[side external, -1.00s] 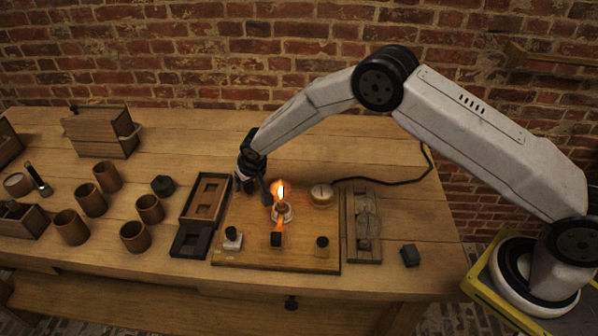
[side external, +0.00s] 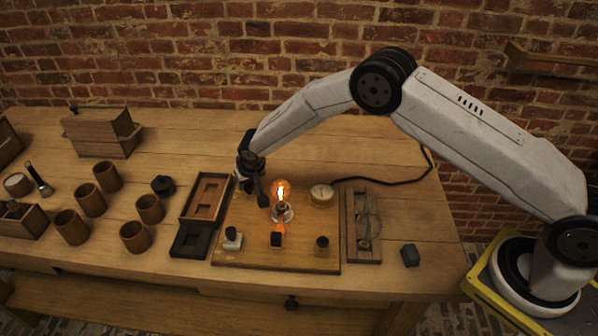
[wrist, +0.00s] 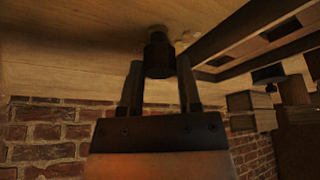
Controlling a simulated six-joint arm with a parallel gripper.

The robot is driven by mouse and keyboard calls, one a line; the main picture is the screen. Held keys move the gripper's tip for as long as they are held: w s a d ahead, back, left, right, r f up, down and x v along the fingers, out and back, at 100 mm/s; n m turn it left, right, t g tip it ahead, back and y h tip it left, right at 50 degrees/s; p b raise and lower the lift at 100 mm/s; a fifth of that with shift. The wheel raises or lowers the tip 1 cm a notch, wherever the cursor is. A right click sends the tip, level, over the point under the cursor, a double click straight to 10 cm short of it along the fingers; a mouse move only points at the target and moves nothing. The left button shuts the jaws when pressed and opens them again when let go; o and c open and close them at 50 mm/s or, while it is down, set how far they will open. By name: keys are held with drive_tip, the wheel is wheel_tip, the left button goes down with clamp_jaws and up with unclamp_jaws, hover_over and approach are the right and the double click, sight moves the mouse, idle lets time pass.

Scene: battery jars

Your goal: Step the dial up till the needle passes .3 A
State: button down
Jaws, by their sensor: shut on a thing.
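My gripper (side external: 252,187) points down at the back left of the wooden board (side external: 222,255). In the wrist view its two fingers are shut on a dark round dial knob (wrist: 159,58), one on each side. In the side view my gripper mostly hides the knob. The round pale-faced meter (side external: 321,193) sits at the back right of the board; its needle and scale are too small to read. A lit bulb (side external: 281,192) glows orange between my gripper and the meter.
Small black-topped posts stand along the board's front, including one at the right (side external: 322,243). An open wooden box (side external: 186,213) lies left of the board, a slotted wooden frame (side external: 350,246) right of it. Several brown cups (side external: 134,237) stand farther left. A cable (side external: 395,182) runs behind.

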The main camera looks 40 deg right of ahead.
idle(0.4)
drive_tip(key=shift+c, duration=1.4)
unclamp_jaws()
drive_tip(key=v, duration=0.7)
drive_tip(key=shift+s+r, duration=0.2)
drive_tip(key=shift+r, duration=0.15)
drive_tip(key=shift+a, duration=0.1)
